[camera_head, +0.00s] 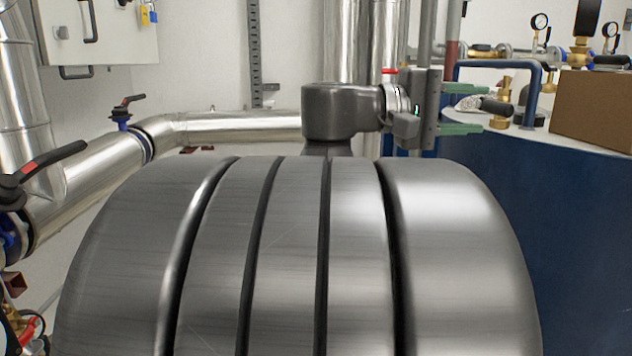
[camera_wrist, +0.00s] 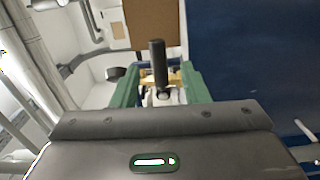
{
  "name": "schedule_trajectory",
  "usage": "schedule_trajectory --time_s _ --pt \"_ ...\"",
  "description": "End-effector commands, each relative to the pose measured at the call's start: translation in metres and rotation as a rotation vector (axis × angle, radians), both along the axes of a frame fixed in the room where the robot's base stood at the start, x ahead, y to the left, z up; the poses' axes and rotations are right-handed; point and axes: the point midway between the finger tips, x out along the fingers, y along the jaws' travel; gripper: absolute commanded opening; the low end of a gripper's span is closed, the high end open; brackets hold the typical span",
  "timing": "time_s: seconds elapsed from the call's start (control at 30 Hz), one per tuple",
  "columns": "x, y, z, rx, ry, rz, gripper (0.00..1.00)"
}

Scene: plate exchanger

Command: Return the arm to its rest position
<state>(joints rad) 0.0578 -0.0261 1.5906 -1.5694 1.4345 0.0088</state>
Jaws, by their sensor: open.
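My gripper (camera_head: 478,102) is at the upper right of the head view, turned sideways with its green fingers pointing right. The fingers are apart. In the wrist view my gripper (camera_wrist: 162,75) shows a green finger on each side. A brass fitting with a black handle (camera_head: 497,107) stands on the blue round-sided stand (camera_head: 560,215), by the fingertips. The black handle (camera_wrist: 159,62) appears between the fingers in the wrist view. I see no grip on it, but cannot tell how far it lies from the fingers. My arm links hide much of the head view's middle.
A brown cardboard box (camera_head: 595,108) sits at the right on the stand. A blue pipe loop (camera_head: 500,65) and pressure gauges (camera_head: 540,22) are behind. Silver pipes with a red-handled valve (camera_head: 45,160) run along the left, below a white wall cabinet (camera_head: 97,30).

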Motion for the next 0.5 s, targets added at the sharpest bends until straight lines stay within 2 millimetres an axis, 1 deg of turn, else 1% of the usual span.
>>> schedule_trajectory --time_s 0.03,0.43,0.47,0.5 --pt "0.000 -0.007 -0.001 0.000 0.000 -0.006 0.41" --pt "0.004 -0.059 0.000 0.000 0.001 -0.005 0.41" --pt "0.004 -0.057 0.006 -0.001 0.019 0.000 0.41" --pt "0.004 -0.056 0.009 -0.003 0.042 0.001 0.41"
